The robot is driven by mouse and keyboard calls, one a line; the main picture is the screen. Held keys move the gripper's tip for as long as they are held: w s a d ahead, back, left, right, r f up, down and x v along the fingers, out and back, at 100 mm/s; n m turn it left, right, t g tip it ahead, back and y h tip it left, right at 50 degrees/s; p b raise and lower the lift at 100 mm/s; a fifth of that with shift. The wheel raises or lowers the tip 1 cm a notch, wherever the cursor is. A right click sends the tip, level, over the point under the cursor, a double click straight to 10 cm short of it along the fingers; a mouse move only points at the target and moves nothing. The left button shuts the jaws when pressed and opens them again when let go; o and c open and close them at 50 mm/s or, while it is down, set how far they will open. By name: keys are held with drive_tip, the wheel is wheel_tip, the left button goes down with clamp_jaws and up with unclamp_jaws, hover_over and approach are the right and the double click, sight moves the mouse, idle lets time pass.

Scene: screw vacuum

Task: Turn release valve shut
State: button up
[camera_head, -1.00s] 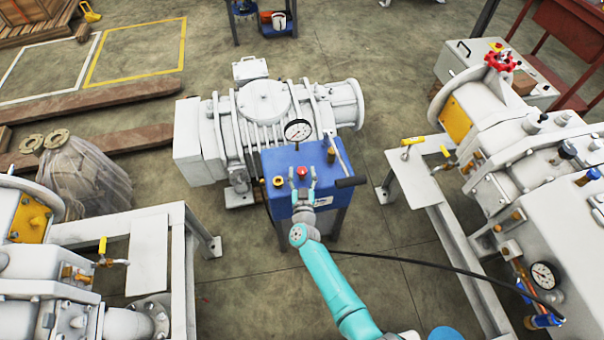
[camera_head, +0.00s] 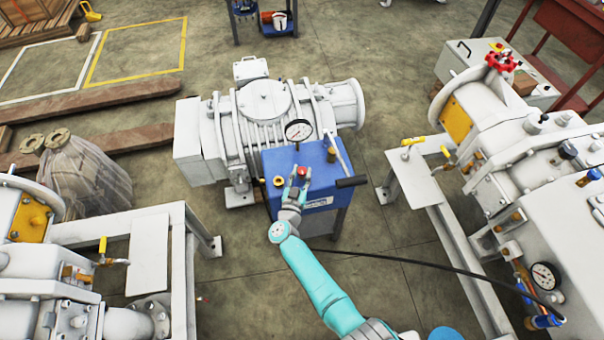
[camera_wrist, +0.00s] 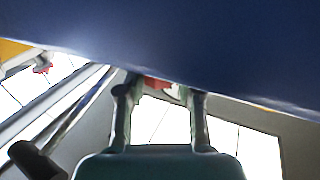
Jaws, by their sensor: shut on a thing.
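The release valve's red knob (camera_head: 302,171) stands on top of the blue hydraulic unit (camera_head: 275,158). My gripper (camera_head: 299,177) is at the knob, with its fingers on either side of it and shut on it. In the wrist view my gripper (camera_wrist: 160,88) shows its two fingers, with part of the red knob (camera_wrist: 156,83) between them. The blue unit (camera_wrist: 170,40) fills the upper part of that view. The fingers hide part of the knob, so its exact angle cannot be told.
A brass fitting (camera_head: 279,181) is just left. A black hose (camera_head: 420,262) runs right. White pump machines (camera_head: 270,110) stand around.

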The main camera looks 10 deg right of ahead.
drive_tip(key=shift+w+a+m+g+h, duration=0.1)
drive_tip(key=shift+a+m+g+h, duration=0.05)
drive_tip(key=shift+m+g+h, duration=1.55)
drive_tip(key=shift+t+h, duration=0.3)
drive_tip(key=shift+h, duration=0.1)
drive_tip(key=o, duration=1.2)
drive_tip(key=shift+c, duration=0.2)
drive_tip(key=v, duration=1.2)
